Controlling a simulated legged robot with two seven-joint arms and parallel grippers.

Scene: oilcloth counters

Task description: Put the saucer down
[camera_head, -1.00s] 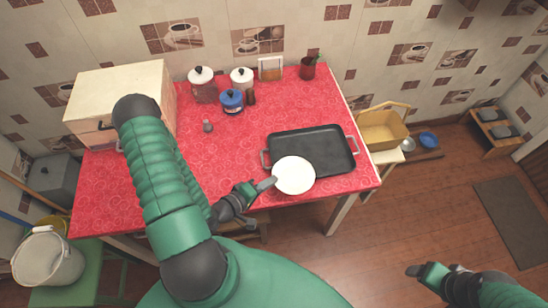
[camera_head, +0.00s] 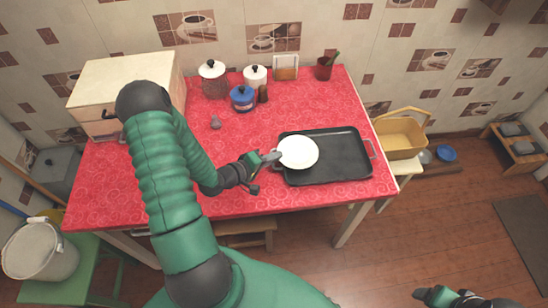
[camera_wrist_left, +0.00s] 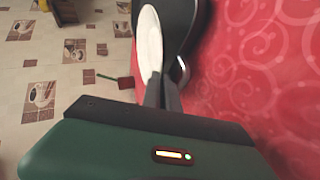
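The white saucer (camera_head: 299,152) is over the left part of the black tray (camera_head: 345,166) on the red counter. My left gripper (camera_head: 272,157) is shut on the saucer's left rim. In the left wrist view the saucer (camera_wrist_left: 150,42) shows edge-on between the fingertips (camera_wrist_left: 161,92), with the dark tray (camera_wrist_left: 178,22) beside it. I cannot tell whether the saucer touches the tray. My right gripper (camera_head: 428,296) is at the bottom right, away from the counter, over the floor; its fingers are too small to judge.
Jars with lids (camera_head: 214,80), a blue pot (camera_head: 242,97) and a red cup (camera_head: 323,68) stand along the back of the counter (camera_head: 190,178). A wooden box (camera_head: 122,90) is at the left. A yellow basket (camera_head: 400,139) stands beyond the right edge. The counter's front left is clear.

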